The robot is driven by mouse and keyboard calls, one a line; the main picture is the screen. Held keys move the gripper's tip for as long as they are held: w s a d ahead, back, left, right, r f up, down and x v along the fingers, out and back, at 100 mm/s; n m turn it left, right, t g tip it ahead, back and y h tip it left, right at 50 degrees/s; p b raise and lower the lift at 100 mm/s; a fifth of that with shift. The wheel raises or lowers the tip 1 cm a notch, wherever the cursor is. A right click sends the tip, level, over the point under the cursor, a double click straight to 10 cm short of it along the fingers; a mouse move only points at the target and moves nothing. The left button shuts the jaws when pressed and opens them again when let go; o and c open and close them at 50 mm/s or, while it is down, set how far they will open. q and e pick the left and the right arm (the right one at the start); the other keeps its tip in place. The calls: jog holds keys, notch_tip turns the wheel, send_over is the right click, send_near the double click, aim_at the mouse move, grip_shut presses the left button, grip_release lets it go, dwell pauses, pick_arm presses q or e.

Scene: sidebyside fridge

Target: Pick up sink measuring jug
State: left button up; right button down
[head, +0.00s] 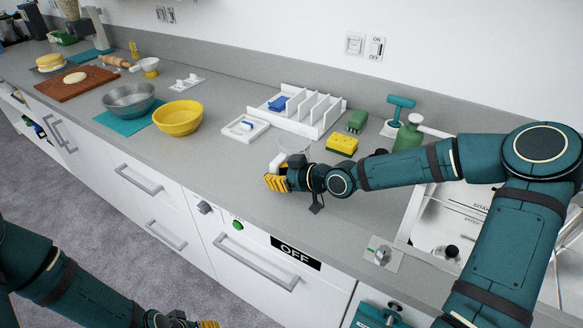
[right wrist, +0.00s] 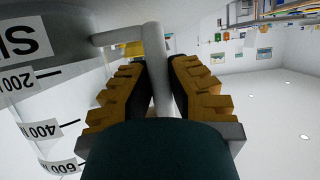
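The sink measuring jug (head: 293,144) is clear and hard to see against the grey counter in the head view. In the right wrist view the jug (right wrist: 45,85) fills the left side, with printed volume marks that appear upside down. Its pale handle (right wrist: 154,55) lies between the yellow finger pads of my right gripper (right wrist: 166,80), which look closed against both sides of it. In the head view my right gripper (head: 277,175) is low over the counter at the jug's near side. My left gripper (head: 203,324) is cut off at the bottom edge, over the floor.
The sink (head: 435,225) is to the right.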

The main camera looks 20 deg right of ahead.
notch_tip(320, 180, up, 9)
jog(key=p, duration=0.3)
jog(key=shift+f, duration=0.1)
jog(key=shift+r+p, duration=0.4)
jog(key=shift+r, duration=0.25)
jog(key=shift+f, duration=0.1)
dwell(0.8)
